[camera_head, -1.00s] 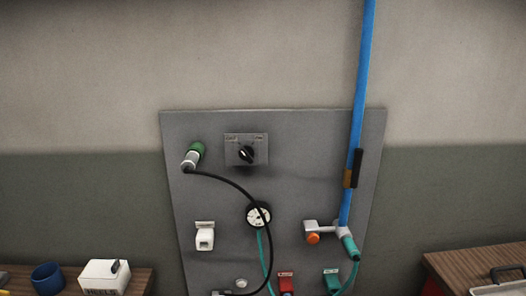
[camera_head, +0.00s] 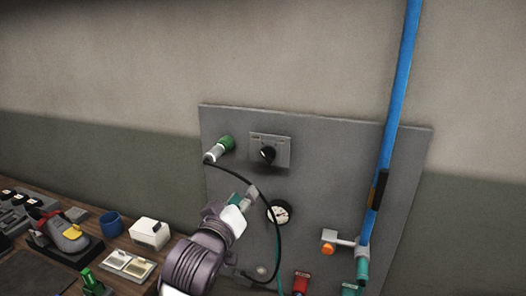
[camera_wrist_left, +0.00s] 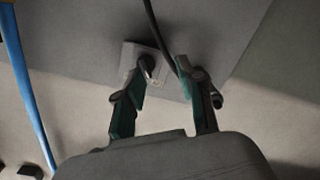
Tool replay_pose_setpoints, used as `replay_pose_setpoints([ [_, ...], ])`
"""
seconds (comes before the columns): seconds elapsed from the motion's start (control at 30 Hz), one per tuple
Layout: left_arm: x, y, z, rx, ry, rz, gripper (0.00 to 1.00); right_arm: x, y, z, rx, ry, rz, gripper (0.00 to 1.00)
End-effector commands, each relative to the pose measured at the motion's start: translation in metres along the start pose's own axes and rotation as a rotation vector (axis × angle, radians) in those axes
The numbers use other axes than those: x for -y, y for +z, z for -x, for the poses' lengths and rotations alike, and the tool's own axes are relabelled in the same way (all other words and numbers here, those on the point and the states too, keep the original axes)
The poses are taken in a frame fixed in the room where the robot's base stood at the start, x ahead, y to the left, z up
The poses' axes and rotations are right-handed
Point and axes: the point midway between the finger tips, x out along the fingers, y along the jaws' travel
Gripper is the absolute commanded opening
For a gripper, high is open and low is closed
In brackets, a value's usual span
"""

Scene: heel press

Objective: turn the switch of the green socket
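The green socket (camera_head: 227,142) is at the upper left of the grey wall panel, with a plug and black cable in it. To its right is a grey plate with a black rotary switch (camera_head: 267,154). My left gripper (camera_head: 251,194) is in front of the panel, below the socket and switch, apparently without touching them. In the left wrist view, the gripper (camera_wrist_left: 161,67) is open and empty, its teal-lined fingers apart. The switch plate (camera_wrist_left: 131,54) and knob show beyond them, towards the left finger. The socket is not clear there. My right gripper is not in view.
The black cable (camera_head: 278,222) loops down in front of the panel near my gripper, past a round gauge (camera_head: 282,212). A blue pipe (camera_head: 398,105) with an orange-knobbed valve (camera_head: 328,249) is at the right. A cluttered bench (camera_head: 50,196) stands at the lower left.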

Motion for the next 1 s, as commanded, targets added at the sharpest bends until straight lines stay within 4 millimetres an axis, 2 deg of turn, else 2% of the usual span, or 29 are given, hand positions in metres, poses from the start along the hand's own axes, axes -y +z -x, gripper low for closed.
replay_pose_setpoints([
  [0.03,-0.015,-0.016,0.008,-0.025,0.026,0.013,0.39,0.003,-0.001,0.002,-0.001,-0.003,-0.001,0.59],
  [0.1,-0.026,-0.027,0.014,-0.043,0.044,0.025,0.39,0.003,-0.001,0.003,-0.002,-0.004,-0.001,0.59],
  [0.27,-0.033,-0.035,0.007,-0.052,0.052,0.033,0.39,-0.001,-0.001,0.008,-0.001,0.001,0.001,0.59],
  [0.7,-0.037,-0.041,-0.08,-0.051,0.05,0.03,0.39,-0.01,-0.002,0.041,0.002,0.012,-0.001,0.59],
  [0.83,-0.038,-0.04,-0.1,-0.051,0.051,0.032,0.39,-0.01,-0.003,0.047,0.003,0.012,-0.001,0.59],
  [1.0,-0.038,-0.04,-0.115,-0.051,0.051,0.031,0.39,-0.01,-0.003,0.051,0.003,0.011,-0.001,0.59],
])
